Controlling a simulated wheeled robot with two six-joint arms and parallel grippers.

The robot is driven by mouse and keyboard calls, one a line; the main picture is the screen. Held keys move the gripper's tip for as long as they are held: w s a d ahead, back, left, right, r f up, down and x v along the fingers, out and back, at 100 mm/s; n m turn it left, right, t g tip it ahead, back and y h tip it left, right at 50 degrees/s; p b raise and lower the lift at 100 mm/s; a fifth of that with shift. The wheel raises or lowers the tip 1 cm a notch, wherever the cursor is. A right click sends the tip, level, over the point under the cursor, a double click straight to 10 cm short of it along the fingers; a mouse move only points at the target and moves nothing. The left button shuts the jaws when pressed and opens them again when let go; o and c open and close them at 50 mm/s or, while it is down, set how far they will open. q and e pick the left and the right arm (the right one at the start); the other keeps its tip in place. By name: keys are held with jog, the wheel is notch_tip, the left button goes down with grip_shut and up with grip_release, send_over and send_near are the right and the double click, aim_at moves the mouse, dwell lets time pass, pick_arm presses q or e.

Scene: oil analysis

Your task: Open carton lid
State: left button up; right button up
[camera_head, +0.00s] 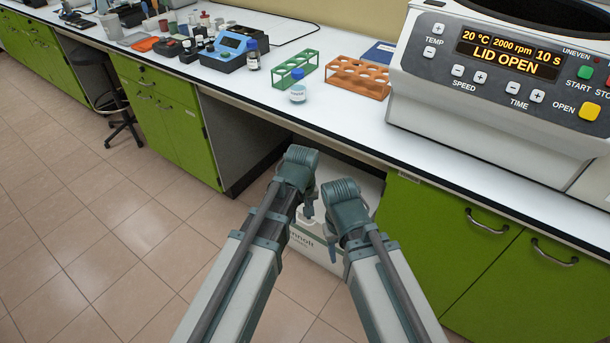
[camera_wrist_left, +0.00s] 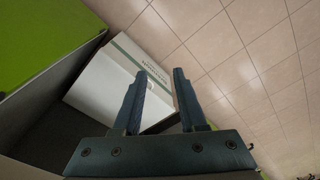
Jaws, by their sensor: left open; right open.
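A white carton (camera_head: 318,253) with dark lettering stands low in the recess under the bench, between green cabinets. My arms hide much of it in the head view. In the left wrist view the carton (camera_wrist_left: 104,88) shows a pale face and a green stripe.
The white bench top (camera_head: 262,92) overhangs the recess. Green cabinets (camera_head: 455,245) flank it. The tiled floor (camera_head: 90,235) at left is clear.

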jog(key=shift+a, duration=0.1)
pick_arm(q)
jog(key=s+m+g+y, duration=0.1)
jog(key=s+m, duration=0.7)
jog(key=s, duration=0.4)
notch_tip(320, 180, up, 17)
jog(key=p, duration=1.6)
jog(key=shift+w+a+f, duration=0.2)
jog(key=shift+w+a, duration=0.1)
jog(key=shift+a, duration=0.05)
pick_arm(e)
notch_tip(320, 180, up, 16)
jog(key=shift+r, duration=0.25)
